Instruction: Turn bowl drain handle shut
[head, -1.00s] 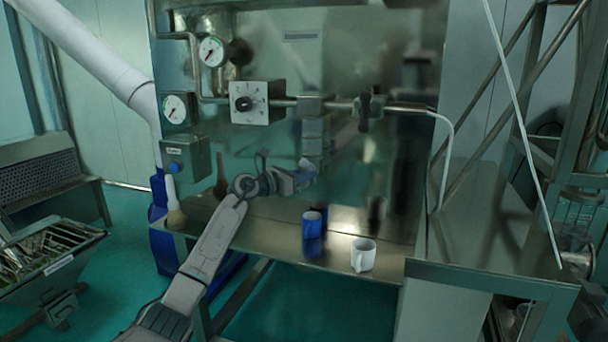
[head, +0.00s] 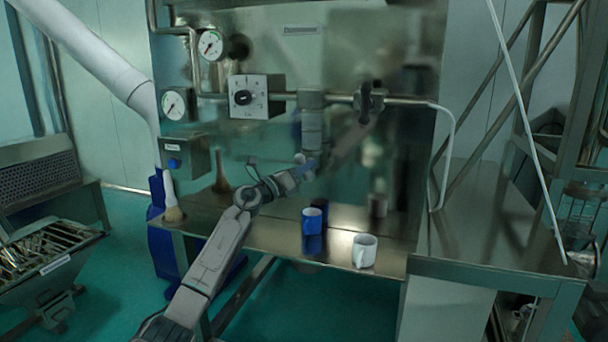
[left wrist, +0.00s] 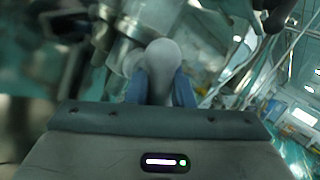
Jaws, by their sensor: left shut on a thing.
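In the left wrist view, a pale grey, round-ended handle (left wrist: 161,66) stands between the two blue fingers of my left gripper (left wrist: 160,92), which is shut on it. In the head view, my left gripper (head: 308,166) reaches up and right from the left, just below a vertical grey cylindrical fitting (head: 312,122) on the steel panel. The handle is small and partly covered by the gripper there, so its angle is hard to read. I cannot make out the bowl clearly. My right gripper is not in view.
A horizontal pipe with a dark valve (head: 369,101) and a dial box (head: 255,97) runs above. A brush (head: 173,200) stands at the shelf's left end.

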